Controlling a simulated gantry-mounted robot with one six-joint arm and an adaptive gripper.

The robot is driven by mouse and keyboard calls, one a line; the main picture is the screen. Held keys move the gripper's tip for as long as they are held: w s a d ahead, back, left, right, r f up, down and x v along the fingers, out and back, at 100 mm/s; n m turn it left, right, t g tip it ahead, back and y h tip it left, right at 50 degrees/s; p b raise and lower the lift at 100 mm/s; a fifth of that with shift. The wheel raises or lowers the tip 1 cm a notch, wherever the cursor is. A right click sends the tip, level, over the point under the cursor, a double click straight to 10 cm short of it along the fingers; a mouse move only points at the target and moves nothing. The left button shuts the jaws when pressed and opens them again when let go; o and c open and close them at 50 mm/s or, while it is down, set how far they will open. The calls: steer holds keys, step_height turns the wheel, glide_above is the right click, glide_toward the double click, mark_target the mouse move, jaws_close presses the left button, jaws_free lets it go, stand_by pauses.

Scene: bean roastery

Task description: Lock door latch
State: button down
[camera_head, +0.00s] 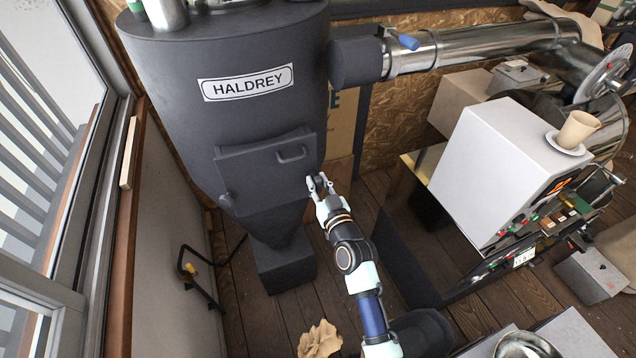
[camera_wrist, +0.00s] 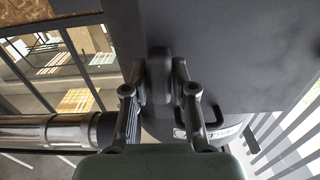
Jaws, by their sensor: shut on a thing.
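The dark grey hatch door (camera_head: 250,172) sits closed-looking on the front of the drum marked HALDREY (camera_head: 270,50). Its bar handle (camera_head: 292,154) is at the upper right of the door. My gripper (camera_head: 319,186) is at the drum's right side, beside the door's right edge. In the wrist view my gripper (camera_wrist: 160,90) has its fingers on either side of a rounded dark latch piece (camera_wrist: 157,70) and is shut on it. The latch is hidden behind the gripper in the head view. Whether it is locked I cannot tell.
A steel duct (camera_head: 470,48) runs right from the drum top. A white machine (camera_head: 490,170) with a cup (camera_head: 578,129) on it stands to the right. A bent black bar (camera_head: 200,280) is at the left wall. Crumpled paper (camera_head: 320,340) lies on the wooden floor.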

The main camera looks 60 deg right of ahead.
steer(key=m, duration=0.4)
steer(key=shift+s+p, duration=0.1)
steer(key=shift+p, duration=0.25)
steer(key=m+p, duration=0.1)
steer(key=m, duration=0.3)
steer(key=shift+d+m, duration=0.15)
steer(key=shift+m, duration=0.25)
steer(key=m+p, duration=0.1)
steer(key=m, duration=0.3)
steer(key=shift+s+f+m, duration=0.1)
steer(key=shift+f+m, duration=0.05)
steer(key=shift+m, duration=0.15)
steer(key=m+p, duration=0.1)
steer(key=m, duration=0.3)
steer(key=shift+f, duration=0.1)
steer(key=shift+m, duration=0.3)
steer(key=c, duration=1)
jaws_free()
